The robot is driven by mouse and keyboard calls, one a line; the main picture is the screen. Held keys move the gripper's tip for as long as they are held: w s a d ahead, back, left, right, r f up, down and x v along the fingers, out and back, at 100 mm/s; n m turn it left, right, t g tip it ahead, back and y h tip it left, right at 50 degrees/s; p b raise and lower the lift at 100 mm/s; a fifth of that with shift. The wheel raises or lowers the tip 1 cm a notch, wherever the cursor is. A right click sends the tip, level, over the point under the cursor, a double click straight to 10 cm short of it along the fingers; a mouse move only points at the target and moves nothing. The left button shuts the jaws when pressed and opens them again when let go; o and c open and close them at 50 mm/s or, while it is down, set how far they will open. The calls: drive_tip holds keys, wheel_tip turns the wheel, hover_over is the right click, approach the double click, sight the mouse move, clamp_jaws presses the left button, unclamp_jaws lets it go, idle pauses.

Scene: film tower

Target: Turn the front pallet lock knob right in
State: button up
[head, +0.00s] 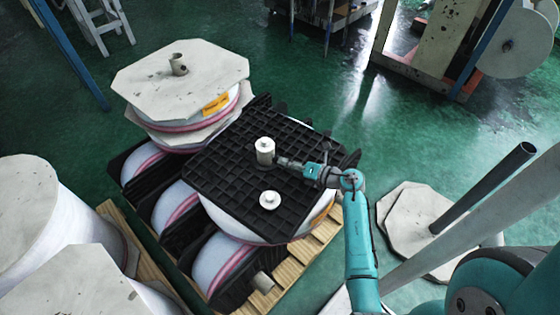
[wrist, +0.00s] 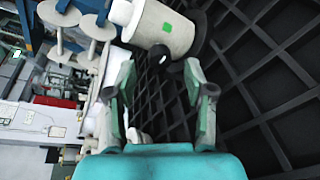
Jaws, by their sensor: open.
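Two white lock knobs stand on the black grid pallet (head: 225,160) in the head view. One is a tall, raised white knob (head: 265,147); the other, nearer the camera, is a low white knob (head: 270,200) sitting close to the grid. I cannot tell for sure which one is the front knob. My gripper (head: 282,162) reaches in from the right, just beside the tall knob. In the wrist view the tall knob (wrist: 158,28) shows a green mark and lies beyond the open fingers of my gripper (wrist: 160,70). Nothing is clearly held between them.
The black pallet lies on top of film rolls on a wooden pallet (head: 318,240). A second stack with an octagonal board (head: 180,80) stands behind left. Large white rolls (head: 30,210) fill the left. A dark-ended post (head: 485,190) rises at right. Green floor is free behind.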

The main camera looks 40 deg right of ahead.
sight(275, 159)
drive_tip(key=shift+x, duration=1.7)
clamp_jaws()
